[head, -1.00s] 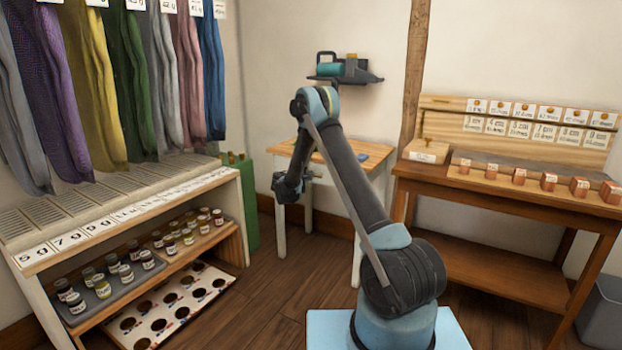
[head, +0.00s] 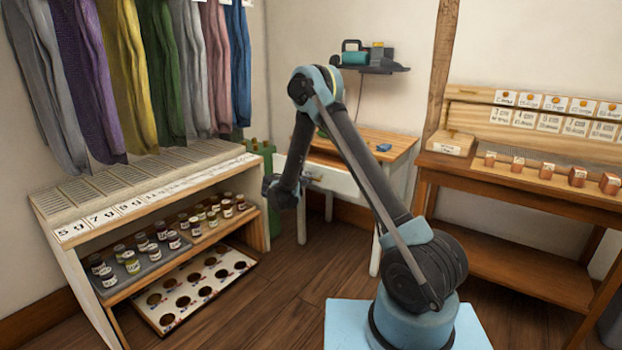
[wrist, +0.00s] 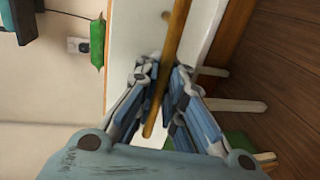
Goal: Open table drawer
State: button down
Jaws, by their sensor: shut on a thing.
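The small table has a wooden top (head: 360,142) and white legs, and stands against the back wall. Its white drawer front (head: 340,180) shows below the top and seems to stand out from the table, partly behind my arm. My gripper (head: 308,180) is at this front, small in the head view. In the wrist view my gripper (wrist: 164,78) has its fingers on both sides of a long wooden bar handle (wrist: 178,30) and is shut on it. A white panel (wrist: 128,30) lies behind the bar. The drawer's inside is not clearly visible.
A shelf unit (head: 180,262) with several jars stands at left, close to my forearm. A wooden workbench (head: 520,182) stands at right. A small blue object (head: 384,147) lies on the tabletop. The wooden floor (head: 290,300) between is clear.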

jog(key=shift+s+d, duration=0.1)
jog(key=c, duration=1.7)
grip_release()
jog(key=v, duration=1.2)
jog(key=shift+f, duration=0.1)
